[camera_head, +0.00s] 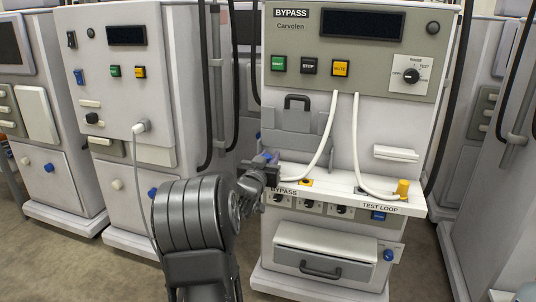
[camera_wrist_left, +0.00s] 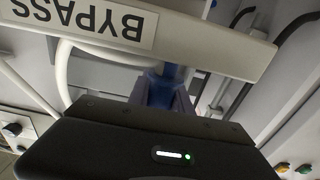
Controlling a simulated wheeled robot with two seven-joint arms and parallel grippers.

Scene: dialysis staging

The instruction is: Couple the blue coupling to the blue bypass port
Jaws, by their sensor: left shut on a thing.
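My left gripper (camera_head: 266,164) is at the left end of the white shelf marked BYPASS, on the middle machine. It is shut on the blue coupling (camera_head: 269,155), of which only a small part shows above the fingers. A white hose runs from the coupling's side up to the panel. In the left wrist view the gripper (camera_wrist_left: 163,92) holds the blue coupling (camera_wrist_left: 174,73) beside the shelf edge. I cannot make out the blue bypass port; the gripper covers that end of the shelf. Whether the coupling touches a port cannot be told. My right gripper is not in view.
The shelf (camera_head: 340,199) also bears a yellow port (camera_head: 306,183) near its left end and a yellow coupling (camera_head: 402,188) with a second white hose (camera_head: 357,140) at the right. A drawer (camera_head: 322,250) is below. Other machines stand close on both sides.

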